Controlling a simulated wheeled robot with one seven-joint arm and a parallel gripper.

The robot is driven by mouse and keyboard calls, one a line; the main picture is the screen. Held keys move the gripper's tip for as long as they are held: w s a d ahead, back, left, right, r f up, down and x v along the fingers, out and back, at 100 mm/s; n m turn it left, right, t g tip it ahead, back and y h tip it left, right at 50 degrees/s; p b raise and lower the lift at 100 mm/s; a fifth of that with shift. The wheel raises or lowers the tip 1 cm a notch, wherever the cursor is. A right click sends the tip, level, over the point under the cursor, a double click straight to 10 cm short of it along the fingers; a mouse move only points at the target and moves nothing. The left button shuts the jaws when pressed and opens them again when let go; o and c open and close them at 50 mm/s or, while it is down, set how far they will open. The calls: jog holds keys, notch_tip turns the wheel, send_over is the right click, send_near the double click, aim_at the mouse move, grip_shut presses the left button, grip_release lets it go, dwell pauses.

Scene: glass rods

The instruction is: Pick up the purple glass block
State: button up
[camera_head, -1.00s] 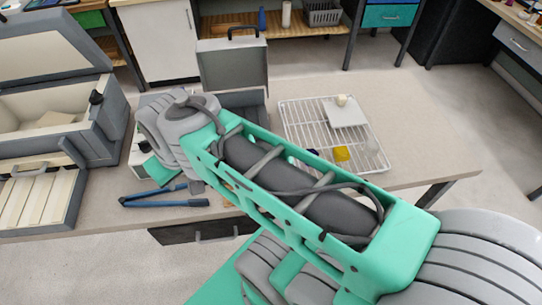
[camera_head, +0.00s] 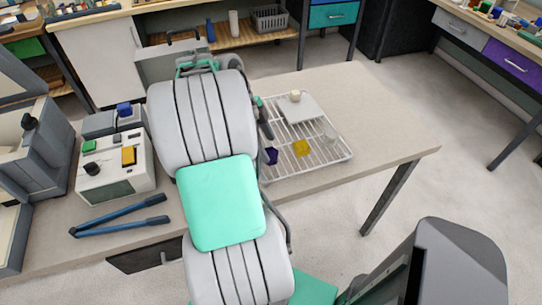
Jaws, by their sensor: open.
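The purple glass block (camera_head: 271,156) is small and dark. It sits at the left side of the white wire rack (camera_head: 335,155), just right of my arm, which may hide part of it. My gripper (camera_head: 265,122) is mostly hidden behind my arm. Only a dark grey part shows at the arm's right edge, above and close to the purple block in the picture. I see nothing held, and cannot tell whether it touches the block.
A yellow block (camera_head: 301,148) and a clear glass piece (camera_head: 331,133) are on the rack, with a white plate (camera_head: 300,108) bearing a pale round knob (camera_head: 295,96). The table's right side is clear.

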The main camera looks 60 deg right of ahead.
aim_at(270, 152)
jog(key=x, duration=0.4)
jog(key=shift+d+f, duration=0.1)
jog(key=shift+f, duration=0.1)
grip_shut()
dwell(0.4)
